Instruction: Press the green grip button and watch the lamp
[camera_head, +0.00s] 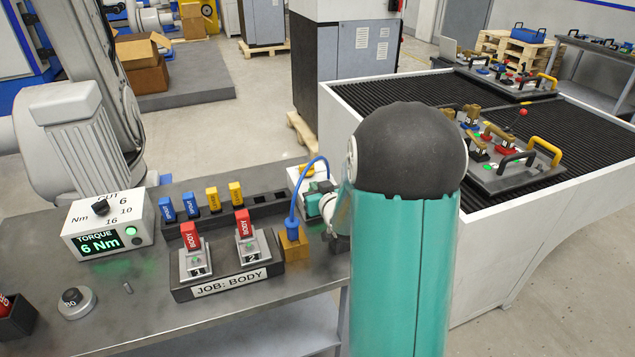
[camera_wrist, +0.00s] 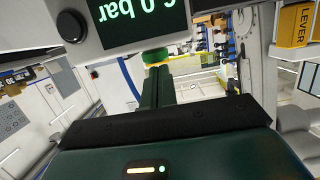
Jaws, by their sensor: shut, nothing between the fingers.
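In the wrist view, a green round button (camera_wrist: 155,56) with a yellowish lower edge shows below an upside-down display box (camera_wrist: 90,45), whose green text ends in "bar". My gripper (camera_wrist: 157,72) is shut and empty, its dark fingers pointing at the button. The tips overlap the button's edge in view; I cannot tell whether they touch it. In the head view my teal arm hides most of this spot. Part of a white box (camera_head: 294,176) shows left of my arm. No lamp on it can be made out.
A torque box (camera_head: 107,230) reading 6 Nm stands at the left. A job holder (camera_head: 230,285) with two red BODY blocks sits in front. Blue and yellow blocks stand behind it. A blue cable (camera_head: 293,195) arches beside my gripper. A round knob (camera_head: 76,302) stands near the front edge.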

